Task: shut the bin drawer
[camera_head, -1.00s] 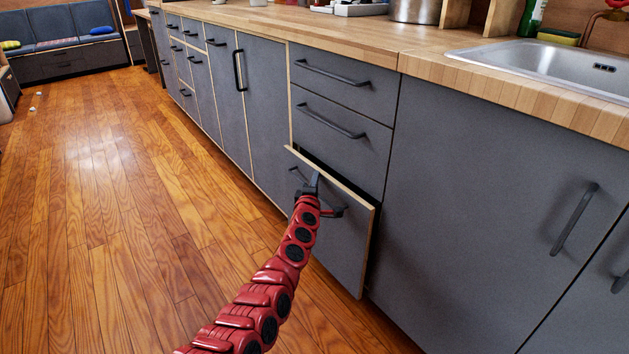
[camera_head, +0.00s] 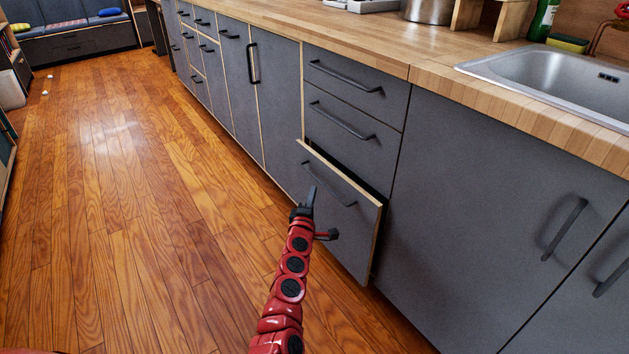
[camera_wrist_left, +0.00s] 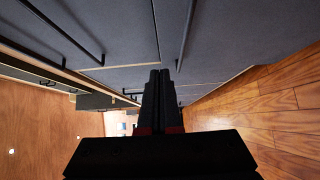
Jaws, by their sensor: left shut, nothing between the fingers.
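The bin drawer (camera_head: 352,228) is the lowest front in the grey drawer stack and stands partly open. Its top edge juts out, with a dark gap behind it, and its black handle (camera_head: 330,186) runs across the upper face. My left gripper (camera_head: 312,189) is shut and empty, in front of the left part of the drawer face, just below the handle. I cannot tell whether it touches the face. In the left wrist view its closed fingers (camera_wrist_left: 160,76) point along the grey cabinet fronts. My right gripper is not in view.
Two shut drawers (camera_head: 340,122) are above the bin drawer. A cupboard door (camera_head: 480,220) is to its right, under the counter with the sink (camera_head: 560,80). The wooden floor (camera_head: 130,220) on the left is clear except for small white bits far off.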

